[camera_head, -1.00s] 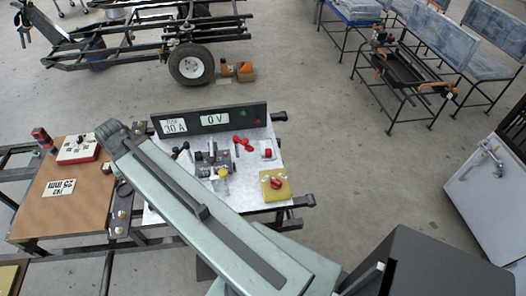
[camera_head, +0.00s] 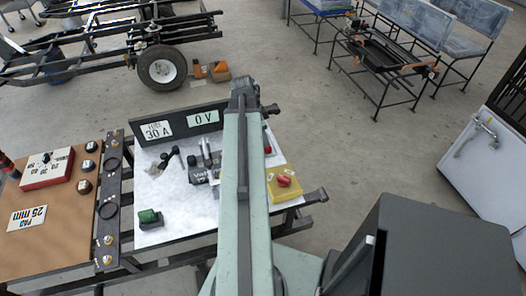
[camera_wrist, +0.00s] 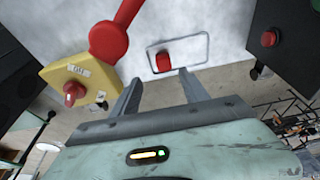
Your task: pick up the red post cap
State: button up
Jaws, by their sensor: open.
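A small red block-like piece (camera_wrist: 163,62), which looks like the red post cap, sits inside a pale rounded outline on the light panel in the wrist view. In the head view a bit of red (camera_head: 267,149) shows just right of my arm. My gripper (camera_wrist: 159,77) is open and empty, its two fingers pointing toward the panel. The red piece shows just beyond the fingertips, between them in the picture; I cannot tell the gap in depth. In the head view my gripper (camera_head: 243,88) is at the arm's far end, its fingers not clear.
A larger red rounded lever (camera_wrist: 109,42) is close left of the red piece. A yellow box (camera_wrist: 90,75) with a red knob is farther left. A dark meter panel (camera_head: 180,124) stands along the far edge.

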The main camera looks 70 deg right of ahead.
aim_at(268, 149)
jog(key=shift+w+b+x, duration=0.15)
jog(key=shift+b+x, duration=0.35)
jog(key=shift+x, duration=0.15)
jog(key=shift+w+b+x, duration=0.15)
jog(key=shift+b+x, duration=0.35)
jog(key=shift+x, duration=0.15)
jog(key=b+x, duration=0.5)
jog(key=shift+w+d+f, duration=0.1)
jog(key=shift+d, duration=0.2)
grip_shut()
